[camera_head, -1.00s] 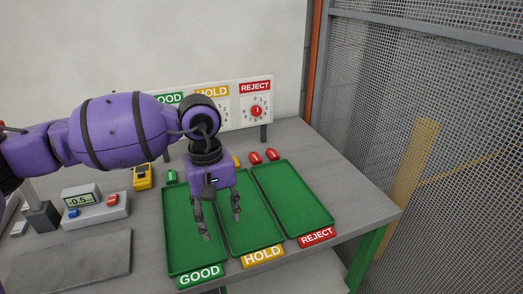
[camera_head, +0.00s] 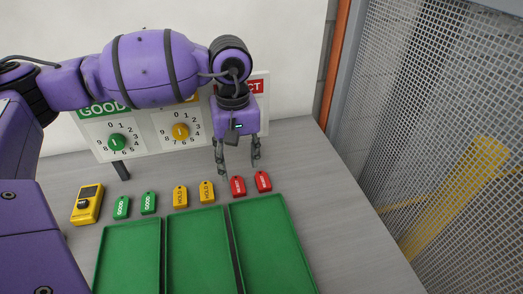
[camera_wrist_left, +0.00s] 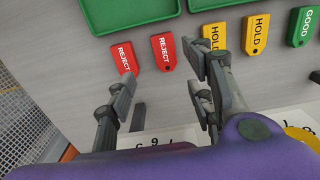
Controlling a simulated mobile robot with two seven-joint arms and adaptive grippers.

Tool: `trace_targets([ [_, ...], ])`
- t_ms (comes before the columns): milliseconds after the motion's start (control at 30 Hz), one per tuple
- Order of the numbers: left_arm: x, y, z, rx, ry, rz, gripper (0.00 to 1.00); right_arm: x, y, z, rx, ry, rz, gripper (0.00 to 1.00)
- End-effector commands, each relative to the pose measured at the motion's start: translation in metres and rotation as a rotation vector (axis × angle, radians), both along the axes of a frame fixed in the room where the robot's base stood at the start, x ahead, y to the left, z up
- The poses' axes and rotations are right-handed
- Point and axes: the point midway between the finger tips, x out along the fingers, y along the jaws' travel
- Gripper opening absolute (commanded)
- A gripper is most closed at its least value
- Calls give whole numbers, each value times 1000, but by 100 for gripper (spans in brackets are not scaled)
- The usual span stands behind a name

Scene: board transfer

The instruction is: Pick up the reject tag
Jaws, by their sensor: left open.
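Two red reject tags lie side by side on the grey table behind the right tray: a left one (camera_head: 237,186) and a right one (camera_head: 263,181). In the left wrist view the right tag (camera_wrist_left: 123,58) shows on the left and the left tag (camera_wrist_left: 163,52) beside it. My left gripper (camera_head: 238,171) is open and empty, pointing down just behind and above the tags. In the left wrist view its fingers (camera_wrist_left: 163,75) are spread, with one fingertip overlapping the lower end of the right tag. My right gripper is not in view.
Two yellow hold tags (camera_head: 193,194) and two green good tags (camera_head: 135,205) lie in the same row to the left. A yellow meter (camera_head: 87,204) is farther left. Green trays (camera_head: 202,208) lie in front. The counter board (camera_head: 150,132) stands behind, and a mesh fence (camera_head: 440,150) is at right.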

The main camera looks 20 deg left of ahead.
Motion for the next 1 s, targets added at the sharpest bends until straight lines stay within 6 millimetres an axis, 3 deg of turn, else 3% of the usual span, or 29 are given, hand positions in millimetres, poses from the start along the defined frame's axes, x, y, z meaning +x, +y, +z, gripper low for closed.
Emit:
trace_targets([
  [500,-6,3,-67,-1,4,2,48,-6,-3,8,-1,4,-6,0],
  [800,-7,3,-73,-1,4,1,48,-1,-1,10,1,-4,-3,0],
  [1000,-6,3,-73,-1,4,1,22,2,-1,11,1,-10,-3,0],
])
